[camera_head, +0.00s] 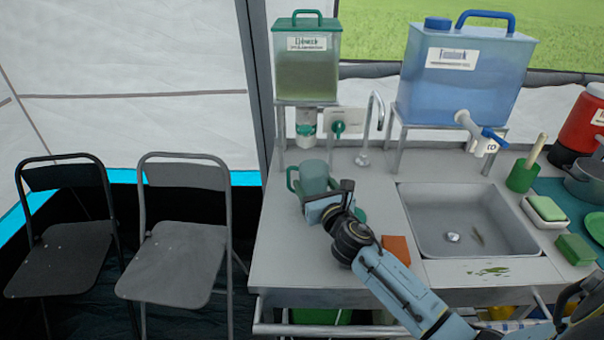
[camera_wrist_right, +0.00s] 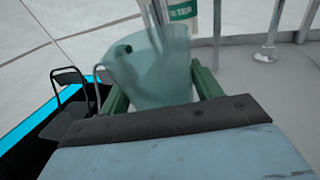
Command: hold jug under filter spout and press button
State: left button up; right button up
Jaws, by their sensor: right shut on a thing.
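The jug (camera_head: 314,178) is a translucent teal vessel with a green handle on its left, standing roughly upright over the left counter. My right gripper (camera_head: 325,204) is shut on it from the front; the jug also shows between the fingers in the right wrist view (camera_wrist_right: 150,75). The filter (camera_head: 306,72) is a green-tinted tank with a green lid on a stand. Its white and green spout (camera_head: 306,130) is behind and above the jug's mouth in the picture; exact alignment is unclear. A green round button or knob (camera_head: 338,128) is right of the spout. My left gripper is not in view.
A metal tap (camera_head: 370,125) rises right of the filter. A blue water container (camera_head: 464,80) with a tap stands behind the sink (camera_head: 465,215). An orange sponge (camera_head: 396,248) lies left of the sink, near my right arm. Two folding chairs stand left.

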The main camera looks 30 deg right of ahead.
jog(key=shift+s+a, duration=0.15)
jog(key=shift+s, duration=0.9)
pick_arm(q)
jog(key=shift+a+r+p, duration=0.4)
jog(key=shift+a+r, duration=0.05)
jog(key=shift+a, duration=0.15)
pick_arm(e)
jog(key=shift+s+a+r, duration=0.1)
jog(key=shift+s+a, duration=0.05)
jog(key=shift+s, duration=0.95)
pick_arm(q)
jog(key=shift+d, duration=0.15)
